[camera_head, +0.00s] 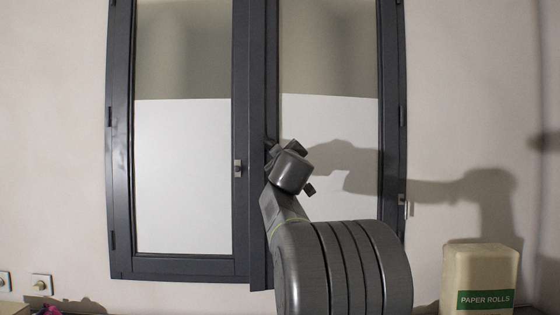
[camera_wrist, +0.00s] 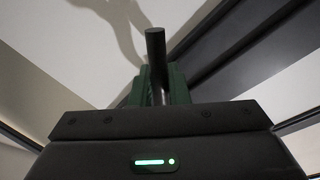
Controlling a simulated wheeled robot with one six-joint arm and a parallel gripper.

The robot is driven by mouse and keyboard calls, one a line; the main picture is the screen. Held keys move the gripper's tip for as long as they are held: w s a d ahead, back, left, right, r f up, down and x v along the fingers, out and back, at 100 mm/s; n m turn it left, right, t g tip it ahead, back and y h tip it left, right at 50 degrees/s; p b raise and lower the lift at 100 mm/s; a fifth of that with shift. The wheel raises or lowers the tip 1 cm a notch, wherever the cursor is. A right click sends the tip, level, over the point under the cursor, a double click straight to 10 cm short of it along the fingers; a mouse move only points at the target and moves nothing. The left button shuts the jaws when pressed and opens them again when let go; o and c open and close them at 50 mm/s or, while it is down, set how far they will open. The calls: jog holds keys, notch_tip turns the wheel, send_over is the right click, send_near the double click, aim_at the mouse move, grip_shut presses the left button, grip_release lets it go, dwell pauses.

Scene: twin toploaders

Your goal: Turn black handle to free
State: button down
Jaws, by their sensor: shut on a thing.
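The black handle (camera_wrist: 155,45) shows in the wrist view as a dark round bar. It stands up between the green fingers of my gripper (camera_wrist: 160,88), which is shut on it. In the head view my gripper (camera_head: 273,152) is at the middle upright of the dark window frame (camera_head: 257,80). There the handle cannot be told apart from my gripper and wrist, which cover that spot. The handle's base is hidden in both views.
A paper rolls box (camera_head: 480,272) stands at the lower right. Wall sockets (camera_head: 41,285) are at the lower left. The left pane's front is clear.

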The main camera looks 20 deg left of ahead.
jog(key=shift+w+d+r+n+y+p, duration=0.1)
jog(key=shift+d+r+n+y+p, duration=0.2)
jog(key=shift+n, duration=0.6)
jog(key=shift+w+d+r+n+y+p, duration=0.15)
jog(key=shift+r+n+p, duration=0.3)
jog(key=shift+n, duration=0.45)
jog(key=shift+w+d+r+n+y+p, duration=0.15)
jog(key=shift+r+n+y+p, duration=0.15)
jog(key=shift+n, duration=0.6)
jog(key=shift+d+r+n+g+y+p, duration=0.1)
jog(key=shift+r+n+y+p, duration=0.25)
jog(key=shift+n, duration=0.5)
jog(key=shift+a+r+n+g+p, duration=0.1)
jog(key=shift+r+n+p, duration=0.15)
jog(key=shift+n+p, duration=0.5)
jog(key=shift+d+r+n+g+y+p, duration=0.1)
jog(key=shift+r+n+y+p, duration=0.15)
jog(key=shift+n, duration=0.75)
jog(key=shift+r, duration=0.1)
jog(key=c, duration=1.5)
grip_release()
jog(key=b+v, duration=0.2)
jog(key=v, duration=1.2)
jog(key=shift+w, duration=0.1)
